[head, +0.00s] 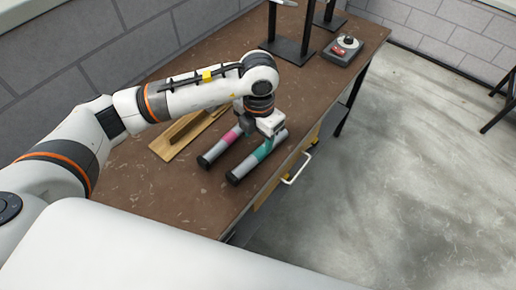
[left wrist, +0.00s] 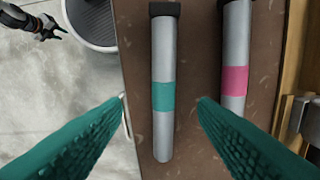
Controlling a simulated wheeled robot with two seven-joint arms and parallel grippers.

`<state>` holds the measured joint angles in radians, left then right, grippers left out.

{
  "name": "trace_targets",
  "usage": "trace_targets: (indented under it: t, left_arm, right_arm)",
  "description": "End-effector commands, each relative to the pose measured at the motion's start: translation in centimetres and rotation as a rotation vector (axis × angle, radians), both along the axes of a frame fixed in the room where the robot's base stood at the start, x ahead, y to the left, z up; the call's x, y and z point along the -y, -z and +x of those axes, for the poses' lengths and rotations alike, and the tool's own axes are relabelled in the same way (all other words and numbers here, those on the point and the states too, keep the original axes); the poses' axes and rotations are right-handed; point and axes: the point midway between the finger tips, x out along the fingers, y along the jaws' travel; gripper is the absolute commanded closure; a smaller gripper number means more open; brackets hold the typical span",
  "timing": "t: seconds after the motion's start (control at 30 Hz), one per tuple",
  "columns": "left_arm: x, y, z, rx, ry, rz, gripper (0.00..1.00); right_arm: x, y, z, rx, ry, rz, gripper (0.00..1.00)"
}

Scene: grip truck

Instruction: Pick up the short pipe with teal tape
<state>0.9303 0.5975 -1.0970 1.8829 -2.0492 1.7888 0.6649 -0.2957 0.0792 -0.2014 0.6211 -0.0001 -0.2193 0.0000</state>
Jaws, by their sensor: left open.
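The short pipe with teal tape (head: 256,160) lies on the brown table, grey with a dark cap at its near end. In the left wrist view the teal-taped pipe (left wrist: 163,120) lies between the two open fingers, with the teal band just ahead of the fingertips. My left gripper (head: 268,132) is open over this pipe in the head view; its fingers (left wrist: 163,102) show teal pads in the wrist view. I cannot tell whether the fingers touch the pipe. My right gripper is not in the head view; a dark gripper part (left wrist: 50,28) shows at the wrist view's top left.
A pipe with pink tape (head: 222,145) lies beside the teal one, close to the left gripper. A wooden piece (head: 178,138) lies behind it. Black stands (head: 287,45) and a grey box with a red button (head: 343,50) stand farther back. The table (head: 150,195) is bare at the near left.

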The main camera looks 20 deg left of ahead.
Motion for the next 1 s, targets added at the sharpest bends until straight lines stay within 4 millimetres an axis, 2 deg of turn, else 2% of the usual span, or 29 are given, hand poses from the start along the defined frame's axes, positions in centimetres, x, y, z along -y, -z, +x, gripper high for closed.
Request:
trace_targets:
  t: [0.03, 0.17, 0.37, 0.5, 0.6, 0.9, 1.0]
  left_arm:
    - [0.0, 0.8, -0.1, -0.004, 0.000, 0.001, 0.46]
    - [0.0, 2.3, 0.0, -0.002, 0.000, 0.001, 0.46]
    - [-0.1, 3.7, 0.1, -0.003, 0.000, 0.000, 0.46]
    - [-0.3, 5.9, 0.2, -0.004, 0.000, 0.001, 0.46]
    - [-0.3, 7.2, 0.3, -0.001, -0.001, 0.000, 0.46]
    - [-0.3, 8.0, 0.3, 0.000, 0.001, -0.001, 0.46]
    - [-0.3, 7.9, 0.3, 0.000, 0.001, -0.001, 0.61]
  right_arm:
    - [0.3, -0.3, -1.0, -0.014, -0.001, -0.004, 0.64]
    - [0.7, -0.4, -2.2, -0.033, -0.001, -0.009, 0.64]
    - [0.6, -1.1, -0.9, -0.015, 0.000, -0.008, 0.64]
    - [0.5, -2.0, 0.3, 0.005, 0.001, -0.006, 0.64]
    - [0.4, -2.1, 0.4, 0.006, 0.002, -0.005, 0.64]
    - [-0.4, -2.0, -0.2, -0.002, 0.004, 0.005, 0.64]
    - [-0.4, -2.0, -0.4, -0.006, 0.004, 0.005, 0.64]
